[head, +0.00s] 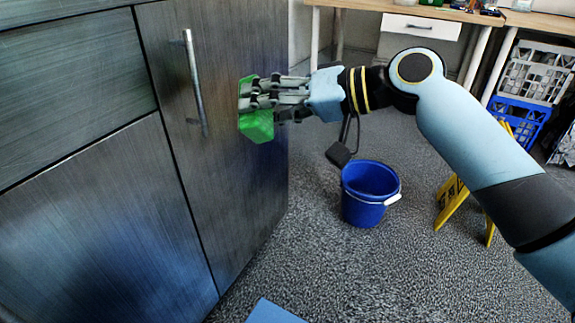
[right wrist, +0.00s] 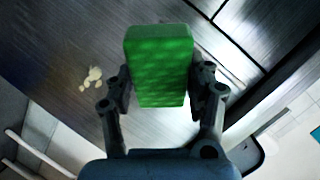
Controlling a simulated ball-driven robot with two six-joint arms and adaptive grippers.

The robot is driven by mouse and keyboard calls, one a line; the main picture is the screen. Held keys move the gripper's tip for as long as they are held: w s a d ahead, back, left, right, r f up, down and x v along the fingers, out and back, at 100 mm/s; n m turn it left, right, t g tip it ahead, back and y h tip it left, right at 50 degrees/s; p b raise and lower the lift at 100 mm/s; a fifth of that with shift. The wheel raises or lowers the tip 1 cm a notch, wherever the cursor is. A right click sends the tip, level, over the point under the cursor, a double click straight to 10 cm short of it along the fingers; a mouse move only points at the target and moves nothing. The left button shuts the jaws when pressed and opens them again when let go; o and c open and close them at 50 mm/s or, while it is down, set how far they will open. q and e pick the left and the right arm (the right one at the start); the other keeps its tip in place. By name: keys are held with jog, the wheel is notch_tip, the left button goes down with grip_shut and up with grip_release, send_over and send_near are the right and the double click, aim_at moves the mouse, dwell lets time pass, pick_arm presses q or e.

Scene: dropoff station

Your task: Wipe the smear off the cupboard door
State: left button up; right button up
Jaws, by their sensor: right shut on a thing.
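My right gripper (head: 268,97) is shut on a green sponge (head: 256,127), held in front of the dark wood-grain cupboard door (head: 215,60). In the right wrist view the sponge (right wrist: 158,60) sits between the two fingers of the gripper (right wrist: 160,88). A pale yellowish smear (right wrist: 91,78) shows on the door, to the left of the sponge in that view and apart from it. In the head view the smear is not visible. I cannot tell whether the sponge touches the door. My left gripper is not in view.
A metal bar handle (head: 194,83) stands out from the door, left of the sponge. A blue bucket (head: 369,194) stands on the grey carpet, with a yellow floor sign (head: 453,200) to its right. A desk (head: 420,10) and stacked crates (head: 520,120) stand behind.

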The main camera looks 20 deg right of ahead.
jog(key=w+d+f+m+t+h+b, duration=0.2)
jog(key=w+d+f+m+t+b, duration=0.5)
jog(key=f, duration=0.3)
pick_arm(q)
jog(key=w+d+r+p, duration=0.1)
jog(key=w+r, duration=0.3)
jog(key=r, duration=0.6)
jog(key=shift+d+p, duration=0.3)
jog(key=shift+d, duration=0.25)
pick_arm(e)
jog(key=x, duration=0.6)
jog(key=shift+a+f, duration=0.25)
jog(key=shift+a, duration=0.05)
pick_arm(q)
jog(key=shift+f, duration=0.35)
pick_arm(e)
jog(key=shift+x, duration=0.95)
jog(key=shift+f, duration=0.1)
